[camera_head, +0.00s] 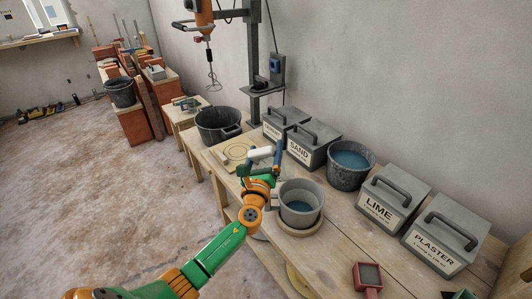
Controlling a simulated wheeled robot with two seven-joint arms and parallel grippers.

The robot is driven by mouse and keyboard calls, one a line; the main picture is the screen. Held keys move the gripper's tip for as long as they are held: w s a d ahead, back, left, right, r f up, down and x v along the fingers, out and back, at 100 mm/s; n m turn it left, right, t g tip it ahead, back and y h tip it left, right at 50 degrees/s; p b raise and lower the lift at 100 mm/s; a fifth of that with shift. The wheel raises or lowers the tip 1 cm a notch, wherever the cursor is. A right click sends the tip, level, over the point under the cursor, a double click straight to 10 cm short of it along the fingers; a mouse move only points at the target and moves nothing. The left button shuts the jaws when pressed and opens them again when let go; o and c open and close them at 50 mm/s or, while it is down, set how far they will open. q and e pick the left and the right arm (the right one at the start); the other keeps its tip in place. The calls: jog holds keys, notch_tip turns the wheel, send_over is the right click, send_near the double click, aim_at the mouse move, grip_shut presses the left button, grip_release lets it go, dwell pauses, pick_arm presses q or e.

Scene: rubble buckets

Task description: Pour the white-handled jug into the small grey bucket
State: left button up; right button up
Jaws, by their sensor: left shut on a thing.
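My left gripper (263,168) is above the bench, just behind and left of the small grey bucket. It is shut on a white bar-like part (259,155), which looks like the white handle of the jug. The gripper and wrist hide much there, and I cannot make out the jug's body or its contents. The small grey bucket (301,219) stands upright on a round wooden base, with bluish liquid or shade inside and a light handle-like part at its left. My right gripper is not clearly seen.
A dark bucket of blue liquid (350,179) stands behind. Grey boxes marked SAND (307,153), LIME (384,208) and PLASTER (437,247) line the wall side. A black tub (217,128) stands further left. A reddish square-headed tool (368,276) lies in front, right.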

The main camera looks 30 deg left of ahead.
aim_at(257, 165)
pick_arm(q)
jog(key=shift+s+a+r+n, duration=0.15)
jog(key=shift+a+n, duration=0.25)
jog(key=shift+n, duration=0.2)
jog(key=shift+s+a+r+n, duration=0.15)
jog(key=shift+a+n, duration=0.2)
jog(key=shift+n, duration=0.25)
jog(key=n, duration=0.2)
jog(key=a+f+n+g+b, duration=0.1)
jog(key=n, duration=0.1)
jog(key=f+n+b, duration=0.1)
jog(key=n, duration=0.1)
jog(key=shift+s+a+f+y, duration=0.2)
jog(key=shift+s+a+y, duration=0.15)
jog(key=shift+a+y, duration=0.05)
jog(key=f+n+b, duration=0.2)
jog(key=n, duration=0.1)
jog(key=d+f+n+b, duration=0.1)
jog(key=shift+w+f+g, duration=0.2)
jog(key=shift+w+g, duration=0.05)
jog(key=shift+g, duration=0.15)
jog(key=shift+f+n+b, duration=0.35)
jog(key=shift+n+b, duration=0.15)
jog(key=shift+n, duration=0.4)
